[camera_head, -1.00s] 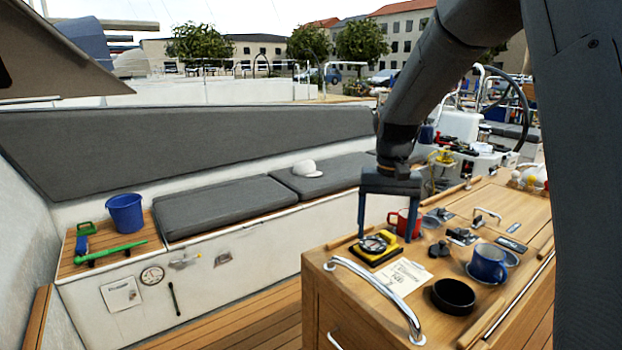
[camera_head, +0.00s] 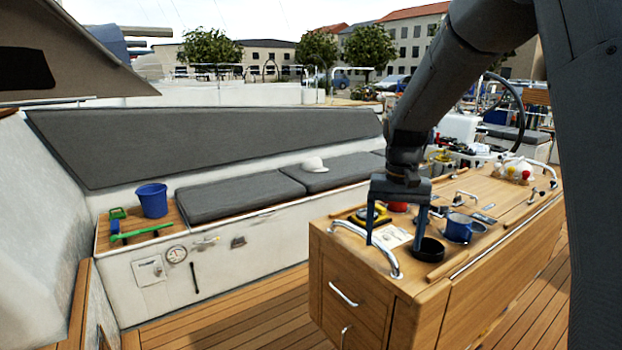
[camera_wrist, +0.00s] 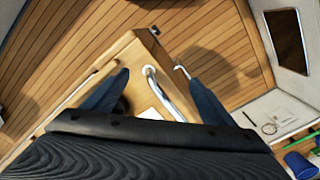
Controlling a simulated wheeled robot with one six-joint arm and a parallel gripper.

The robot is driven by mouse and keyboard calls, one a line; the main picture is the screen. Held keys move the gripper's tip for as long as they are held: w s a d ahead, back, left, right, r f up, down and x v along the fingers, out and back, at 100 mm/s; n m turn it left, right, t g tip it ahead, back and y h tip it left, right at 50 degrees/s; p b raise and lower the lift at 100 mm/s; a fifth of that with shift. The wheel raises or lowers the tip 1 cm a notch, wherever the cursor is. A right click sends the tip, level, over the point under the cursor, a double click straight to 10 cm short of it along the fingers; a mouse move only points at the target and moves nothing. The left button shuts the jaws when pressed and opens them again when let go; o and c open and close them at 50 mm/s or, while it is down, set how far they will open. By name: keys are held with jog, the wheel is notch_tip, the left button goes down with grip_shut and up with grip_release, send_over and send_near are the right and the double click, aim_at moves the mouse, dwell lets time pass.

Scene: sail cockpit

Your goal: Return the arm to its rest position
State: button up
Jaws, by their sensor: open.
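My gripper (camera_head: 395,240) hangs pointing down in the head view, with its two blue fingers spread apart and nothing between them. In the picture it overlaps the near end of the wooden cockpit table (camera_head: 385,300). In the wrist view my gripper (camera_wrist: 158,88) is seen from above, its fingers on either side of the table's corner and metal grab rail (camera_wrist: 165,95). Whether the fingertips touch anything there cannot be told.
On the table are a blue mug (camera_head: 458,229), a black bowl (camera_head: 428,250), a yellow compass (camera_head: 372,214), a paper card (camera_head: 391,237) and a partly hidden red mug (camera_head: 398,207). A blue bucket (camera_head: 152,200) stands on the left bench. Wooden floor (camera_head: 230,317) lies clear between.

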jog(key=s+f+n+b, duration=0.1)
jog(key=s+f, duration=0.4)
jog(key=s, duration=0.5)
jog(key=s+f+n+t+b, duration=0.1)
jog(key=s+f, duration=0.4)
jog(key=s, duration=0.5)
jog(key=shift+s, duration=0.15)
